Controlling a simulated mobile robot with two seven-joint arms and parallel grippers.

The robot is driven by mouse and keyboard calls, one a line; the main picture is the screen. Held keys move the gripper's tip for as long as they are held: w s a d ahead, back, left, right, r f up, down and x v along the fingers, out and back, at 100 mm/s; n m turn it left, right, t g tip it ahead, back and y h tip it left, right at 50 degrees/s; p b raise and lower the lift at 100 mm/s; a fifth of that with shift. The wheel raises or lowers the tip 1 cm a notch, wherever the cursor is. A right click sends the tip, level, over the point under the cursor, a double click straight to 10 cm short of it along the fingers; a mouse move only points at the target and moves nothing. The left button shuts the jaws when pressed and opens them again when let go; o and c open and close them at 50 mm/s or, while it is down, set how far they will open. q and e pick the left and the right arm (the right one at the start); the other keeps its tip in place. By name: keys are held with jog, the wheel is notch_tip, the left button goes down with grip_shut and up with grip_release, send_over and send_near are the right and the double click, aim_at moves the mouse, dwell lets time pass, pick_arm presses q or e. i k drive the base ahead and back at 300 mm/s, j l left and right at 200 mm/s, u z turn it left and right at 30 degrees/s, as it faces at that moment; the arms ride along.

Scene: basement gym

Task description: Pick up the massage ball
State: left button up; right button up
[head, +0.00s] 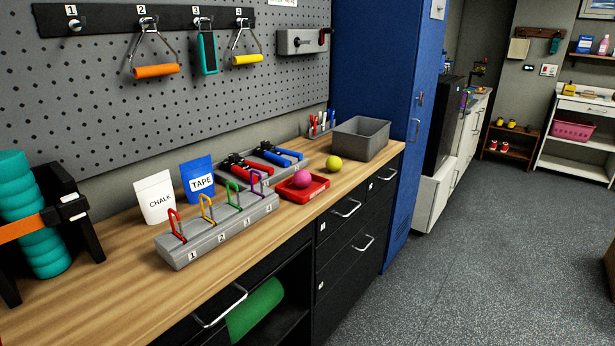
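Two balls show on the wooden counter (120,262) in the head view. A pink ball (302,178) sits in a small red tray (318,188). A yellow-green ball (334,163) rests on the counter just behind and right of the tray, close to a grey bin. I cannot tell from the picture which of them is the massage ball. Neither of my grippers is in view.
A grey numbered rack (215,238) with coloured carabiners stands left of the red tray. The grey open bin (361,138) stands at the counter's right end. Hand grips (270,155) lie behind. A tall blue cabinet (385,60) borders the counter; open floor (460,260) lies right.

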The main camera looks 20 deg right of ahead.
aim_at(302, 178)
jog(key=i+l, duration=0.2)
jog(key=l, duration=0.25)
jog(key=i+l, duration=0.15)
jog(key=l, duration=0.25)
jog(key=i+l, duration=0.2)
jog(key=l, duration=0.25)
jog(key=i+l, duration=0.2)
jog(key=l, duration=0.2)
jog(key=i+l, duration=0.15)
jog(key=l, duration=0.3)
jog(key=i+l, duration=0.2)
jog(key=l, duration=0.2)
jog(key=i+l, duration=0.2)
jog(key=l, duration=0.25)
jog(key=i+l+u, duration=0.1)
jog(key=l, duration=0.3)
jog(key=i, duration=0.05)
